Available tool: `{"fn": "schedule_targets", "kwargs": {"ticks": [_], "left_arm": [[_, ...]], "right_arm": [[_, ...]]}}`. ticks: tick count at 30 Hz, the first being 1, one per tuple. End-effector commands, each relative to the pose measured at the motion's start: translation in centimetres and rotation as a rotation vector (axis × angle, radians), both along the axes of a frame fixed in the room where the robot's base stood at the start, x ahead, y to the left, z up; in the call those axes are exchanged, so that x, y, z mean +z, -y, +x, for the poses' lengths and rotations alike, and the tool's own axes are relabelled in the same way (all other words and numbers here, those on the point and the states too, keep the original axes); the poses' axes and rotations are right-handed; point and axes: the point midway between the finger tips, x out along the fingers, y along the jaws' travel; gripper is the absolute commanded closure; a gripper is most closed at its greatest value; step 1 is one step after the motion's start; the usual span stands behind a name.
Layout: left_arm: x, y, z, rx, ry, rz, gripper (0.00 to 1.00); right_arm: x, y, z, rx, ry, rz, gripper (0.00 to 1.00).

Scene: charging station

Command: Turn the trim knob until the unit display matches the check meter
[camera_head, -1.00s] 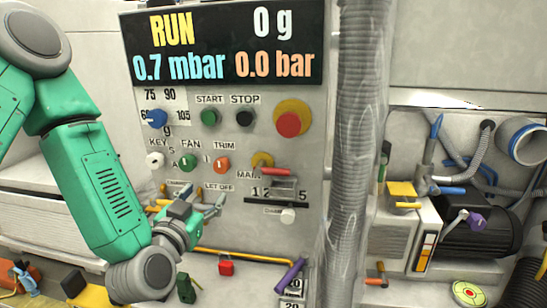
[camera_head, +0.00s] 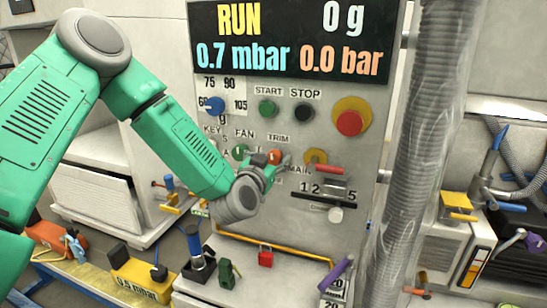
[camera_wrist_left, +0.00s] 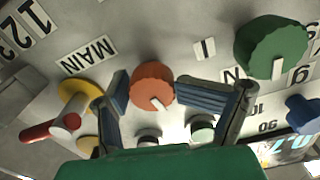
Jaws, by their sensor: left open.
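The orange trim knob (camera_head: 274,157) is on the grey panel under the TRIM label, partly covered by my left gripper (camera_head: 271,168). In the left wrist view the knob (camera_wrist_left: 153,84) has a white pointer mark and sits between the two open fingers of my left gripper (camera_wrist_left: 152,97), with no clear grip on it. The unit display (camera_head: 293,40) reads RUN, 0 g, 0.7 mbar and 0.0 bar. A yellow box (camera_head: 130,272), seemingly the check meter, stands at lower left; its small tilted reading looks like 0.5 mbar. My right gripper is out of view.
The green fan knob (camera_head: 239,151) is left of the trim knob; it also shows in the left wrist view (camera_wrist_left: 271,46). A yellow knob with a red lever (camera_head: 320,164) is close on the right. A thick grey hose (camera_head: 428,130) runs down beside the panel.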

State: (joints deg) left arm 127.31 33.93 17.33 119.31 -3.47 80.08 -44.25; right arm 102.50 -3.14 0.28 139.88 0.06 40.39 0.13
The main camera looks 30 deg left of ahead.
Motion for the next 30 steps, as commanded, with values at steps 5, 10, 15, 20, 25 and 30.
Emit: {"fn": "schedule_targets", "kwargs": {"ticks": [5, 10, 15, 20, 25, 30], "left_arm": [[0.1, 0.7, -0.2, 0.003, -0.006, 0.008, 0.45], [0.5, 1.5, -0.4, 0.003, -0.003, 0.016, 0.84], [0.4, 1.5, -0.3, -0.006, -0.002, 0.012, 0.89], [0.2, 1.3, -0.1, -0.009, -0.005, 0.008, 0.95], [0.1, 1.1, -0.1, -0.005, -0.007, 0.009, 0.97], [0.0, 1.0, -0.2, -0.003, -0.009, 0.008, 0.97]], "right_arm": [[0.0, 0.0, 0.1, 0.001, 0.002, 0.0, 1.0], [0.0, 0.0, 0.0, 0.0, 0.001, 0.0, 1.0], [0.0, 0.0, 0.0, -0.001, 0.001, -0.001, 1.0], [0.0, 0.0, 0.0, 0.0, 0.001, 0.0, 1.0], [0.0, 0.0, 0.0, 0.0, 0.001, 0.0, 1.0], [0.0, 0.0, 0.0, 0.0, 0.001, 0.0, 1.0]]}}
